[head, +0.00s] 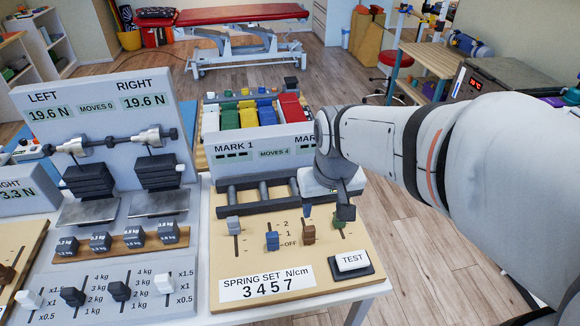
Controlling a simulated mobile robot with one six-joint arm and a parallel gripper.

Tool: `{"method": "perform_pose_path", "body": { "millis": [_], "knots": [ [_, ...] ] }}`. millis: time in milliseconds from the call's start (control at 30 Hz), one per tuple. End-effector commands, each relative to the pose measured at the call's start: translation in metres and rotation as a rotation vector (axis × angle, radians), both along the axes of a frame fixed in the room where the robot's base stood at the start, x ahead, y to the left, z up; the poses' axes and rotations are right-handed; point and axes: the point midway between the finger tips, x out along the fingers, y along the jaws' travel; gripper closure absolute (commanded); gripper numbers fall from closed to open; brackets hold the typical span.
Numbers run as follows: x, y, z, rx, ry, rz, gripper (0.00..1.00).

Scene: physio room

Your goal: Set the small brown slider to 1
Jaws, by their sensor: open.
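The small brown slider (309,235) stands on the tan SPRING SET panel (220,275), to the right of the 2, 1 and OFF marks. Its knob looks low in its slot, near the OFF level, but the angle makes this hard to read exactly. A blue slider (272,241) is to its left and a green one (338,222) to its right. My gripper (328,208) is open and points down just above and behind the brown and green sliders. It appears to hold nothing. One finger hides part of the slots there.
A grey slider (233,225) is at the panel's left. The TEST button (352,261) is at its front right. The MARK board (232,152) and a dark rail (245,195) stand behind. The LEFT/RIGHT scale rig (95,90) and weight sliders (119,291) are to the left.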

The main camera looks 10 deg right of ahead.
Motion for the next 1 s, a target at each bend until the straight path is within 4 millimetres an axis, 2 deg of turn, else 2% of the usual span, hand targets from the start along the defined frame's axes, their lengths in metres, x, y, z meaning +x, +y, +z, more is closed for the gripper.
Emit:
{"method": "perform_pose_path", "body": {
  "millis": [33,200,400,667,1000],
  "knots": [
    [0.014,0.000,-0.019,0.000,0.035,-0.001,0.47],
    [0.055,-0.001,-0.064,0.000,0.112,-0.002,0.47],
    [0.083,-0.001,-0.103,0.000,0.167,-0.002,0.47],
    [0.090,-0.001,-0.128,0.000,0.186,-0.003,0.47],
    [0.089,-0.001,-0.179,0.000,0.185,-0.003,0.47]
  ]
}}
